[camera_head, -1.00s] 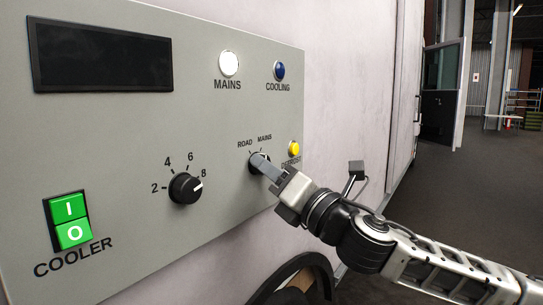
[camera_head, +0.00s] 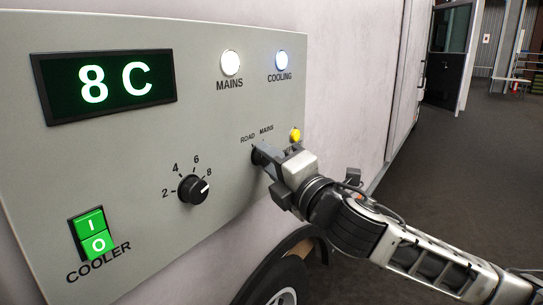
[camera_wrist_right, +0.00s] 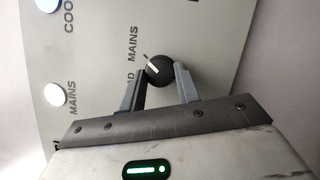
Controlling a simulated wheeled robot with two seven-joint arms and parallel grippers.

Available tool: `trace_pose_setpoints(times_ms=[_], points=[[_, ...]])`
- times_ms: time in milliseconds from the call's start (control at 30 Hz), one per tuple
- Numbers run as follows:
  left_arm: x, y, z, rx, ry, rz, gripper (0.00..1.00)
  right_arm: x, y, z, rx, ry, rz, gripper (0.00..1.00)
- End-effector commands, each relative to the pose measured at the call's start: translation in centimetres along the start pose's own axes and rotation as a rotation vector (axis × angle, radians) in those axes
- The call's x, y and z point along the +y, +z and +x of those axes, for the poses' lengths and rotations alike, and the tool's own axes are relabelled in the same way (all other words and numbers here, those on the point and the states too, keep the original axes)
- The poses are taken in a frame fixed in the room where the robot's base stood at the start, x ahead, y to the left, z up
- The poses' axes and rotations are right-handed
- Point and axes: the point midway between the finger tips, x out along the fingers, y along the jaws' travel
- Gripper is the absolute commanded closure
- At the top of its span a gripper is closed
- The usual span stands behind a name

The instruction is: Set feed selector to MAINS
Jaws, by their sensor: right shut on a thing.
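The feed selector, a small black knob (camera_wrist_right: 157,72) with a white pointer line, is on the grey panel below the ROAD and MAINS labels. In the right wrist view its line points toward the MAINS label (camera_wrist_right: 132,43); the ROAD label is partly hidden by a finger. My right gripper (camera_wrist_right: 158,75) has one finger on each side of the knob and is shut on it. In the head view the right gripper (camera_head: 261,160) covers most of the knob. The MAINS lamp (camera_head: 230,63) glows white. My left gripper is not in view.
The panel also holds a display (camera_head: 105,83) reading 8 C, a lit COOLING lamp (camera_head: 282,60), a numbered dial (camera_head: 193,188), a green COOLER switch (camera_head: 93,234) and a yellow button (camera_head: 295,135) close to my right gripper. Open floor (camera_head: 455,175) lies to the right.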

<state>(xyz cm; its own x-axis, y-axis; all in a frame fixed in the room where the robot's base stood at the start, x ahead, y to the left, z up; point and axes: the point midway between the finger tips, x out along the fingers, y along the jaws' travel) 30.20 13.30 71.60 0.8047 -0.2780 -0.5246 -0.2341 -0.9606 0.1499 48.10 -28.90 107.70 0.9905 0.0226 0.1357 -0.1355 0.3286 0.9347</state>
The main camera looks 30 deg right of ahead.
Motion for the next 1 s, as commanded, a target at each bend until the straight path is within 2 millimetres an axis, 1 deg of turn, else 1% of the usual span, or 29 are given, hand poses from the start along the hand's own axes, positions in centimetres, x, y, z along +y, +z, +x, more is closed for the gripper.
trace_pose_setpoints(times_ms=[400,433,500,833,933,1000], points=[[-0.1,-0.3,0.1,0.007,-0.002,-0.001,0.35,0.0,0.0,0.0,0.001,-0.001,0.011,0.91],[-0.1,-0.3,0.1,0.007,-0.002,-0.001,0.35,0.0,0.0,0.0,0.001,-0.001,0.011,0.62],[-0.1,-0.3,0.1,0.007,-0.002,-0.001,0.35,0.0,0.0,0.0,0.001,-0.001,0.01,0.46],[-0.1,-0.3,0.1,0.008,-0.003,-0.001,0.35,-0.1,0.0,-0.2,0.0,-0.002,0.008,0.46],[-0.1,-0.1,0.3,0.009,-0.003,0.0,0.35,-0.2,0.0,-0.9,0.0,-0.004,0.007,0.46],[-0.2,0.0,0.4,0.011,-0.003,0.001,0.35,-0.3,-0.1,-1.7,0.001,-0.005,0.006,0.46]])
